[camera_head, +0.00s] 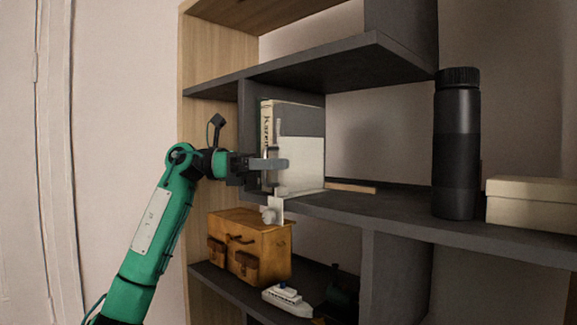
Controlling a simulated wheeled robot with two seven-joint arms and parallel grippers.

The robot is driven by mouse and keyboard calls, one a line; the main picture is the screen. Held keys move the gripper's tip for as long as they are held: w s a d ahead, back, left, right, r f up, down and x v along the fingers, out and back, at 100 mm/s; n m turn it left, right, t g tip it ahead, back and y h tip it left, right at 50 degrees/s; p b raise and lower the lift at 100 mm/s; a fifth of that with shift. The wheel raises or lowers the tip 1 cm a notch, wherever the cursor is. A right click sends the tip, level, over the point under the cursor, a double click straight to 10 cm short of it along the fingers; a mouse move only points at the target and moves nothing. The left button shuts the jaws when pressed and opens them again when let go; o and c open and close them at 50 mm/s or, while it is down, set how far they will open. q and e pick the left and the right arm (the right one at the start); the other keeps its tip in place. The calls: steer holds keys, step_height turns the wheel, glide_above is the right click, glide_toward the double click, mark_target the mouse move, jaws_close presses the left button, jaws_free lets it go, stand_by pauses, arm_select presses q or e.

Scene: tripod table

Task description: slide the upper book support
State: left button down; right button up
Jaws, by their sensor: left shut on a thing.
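On the middle shelf (400,212) a book (262,125) stands upright against a dark divider at the left. A pale, flat-faced book support (303,160) stands against the book's right side. My left gripper (276,165) is in front of the book and support at the shelf's front edge. It is shut on the support; its fingers partly hide where they meet it. My right gripper is not in view.
A tall black bottle (456,150) and a cream box (533,202) stand at the right of the same shelf. A flat wooden strip (350,188) lies behind. Below are a brown bag (262,240) and a toy ship (287,299).

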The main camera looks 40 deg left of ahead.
arm_select(q)
steer(key=c, duration=1.8)
jaws_free()
steer(key=shift+s+a, duration=0.1)
steer(key=shift+a, duration=0.05)
steer(key=b+v, duration=0.3)
steer(key=v, duration=1)
steer(key=shift+s+a+b, duration=0.15)
steer(key=shift+b, duration=0.25)
